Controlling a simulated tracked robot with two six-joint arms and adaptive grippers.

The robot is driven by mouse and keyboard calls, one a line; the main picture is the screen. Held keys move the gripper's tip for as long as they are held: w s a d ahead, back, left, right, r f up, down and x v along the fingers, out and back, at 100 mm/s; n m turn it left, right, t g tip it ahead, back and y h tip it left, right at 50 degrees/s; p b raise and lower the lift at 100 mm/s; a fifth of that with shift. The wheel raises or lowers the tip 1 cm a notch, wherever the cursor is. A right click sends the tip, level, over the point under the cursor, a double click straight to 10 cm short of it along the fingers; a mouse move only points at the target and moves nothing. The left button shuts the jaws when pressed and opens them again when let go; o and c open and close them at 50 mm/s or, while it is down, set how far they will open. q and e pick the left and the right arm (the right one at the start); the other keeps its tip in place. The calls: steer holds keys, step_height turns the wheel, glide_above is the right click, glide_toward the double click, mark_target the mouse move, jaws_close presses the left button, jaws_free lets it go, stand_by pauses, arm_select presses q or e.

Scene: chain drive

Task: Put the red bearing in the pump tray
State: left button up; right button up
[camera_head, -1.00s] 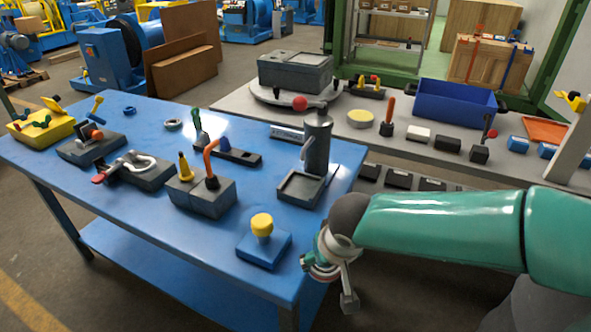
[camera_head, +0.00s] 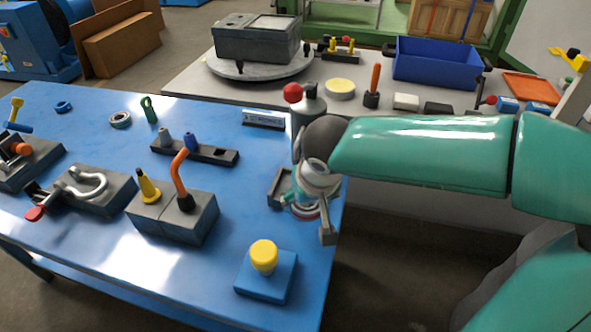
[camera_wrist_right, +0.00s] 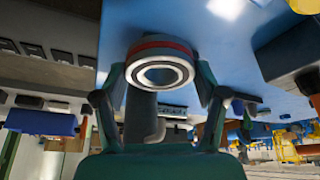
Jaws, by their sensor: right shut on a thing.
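My right gripper (camera_head: 308,205) is shut on the red bearing, a metal ring with a red band, which shows clearly in the wrist view (camera_wrist_right: 160,46) between the fingers (camera_wrist_right: 160,78). In the head view only a sliver of the bearing (camera_head: 305,212) shows under the gripper. My left gripper is out of view.
The grey pump column (camera_head: 307,108) with a red ball (camera_head: 292,93) stands just behind my gripper. A blue block with a yellow knob (camera_head: 264,262) is in front. A grey block with an orange handle (camera_head: 183,180) is to the left.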

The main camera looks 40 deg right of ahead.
steer(key=w+d, duration=0.1)
steer(key=w, duration=0.2)
steer(key=w+d+p, duration=0.1)
steer(key=w, duration=0.2)
steer(key=w+d+p, duration=0.1)
steer(key=w+d, duration=0.1)
steer(key=w, duration=0.1)
steer(key=shift+w, duration=0.4)
step_height(320, 180, down, 2)
steer(key=shift+f, duration=0.2)
steer(key=shift+w+f+p, duration=0.1)
steer(key=shift+f+p, duration=0.2)
steer(key=shift+f, duration=0.25)
steer(key=shift+f+b, duration=0.6)
steer(key=shift+b, duration=0.25)
steer(key=o, duration=1.6)
